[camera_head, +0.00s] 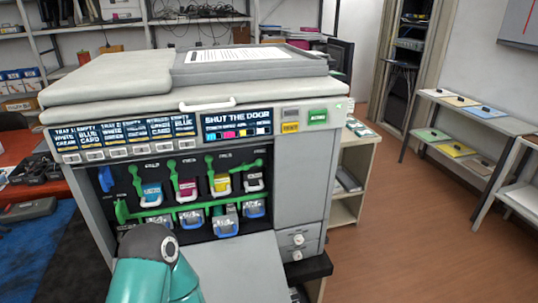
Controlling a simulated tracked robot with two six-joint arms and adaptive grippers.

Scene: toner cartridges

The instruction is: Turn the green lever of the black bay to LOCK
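The large grey printer (298,190) stands with its front door (238,268) folded down. In its opening is a row of cartridges. The black bay's cartridge (254,183), with a whitish front, is at the right end. Its green lever (246,166) lies nearly flat above it, slanting up to the right; its label is too small to read. The green levers of the cyan (137,180), magenta (174,178) and yellow (210,173) bays stand steeply. A teal arm link (155,270) of mine shows at the bottom left. Neither gripper is in view.
A green bar (190,208) runs below the cartridges, above several blue-handled containers (227,224). The display (237,125) reads "SHUT THE DOOR". A red table (22,147) is at left and shelves (458,150) at right. Floor (410,230) is free to the right.

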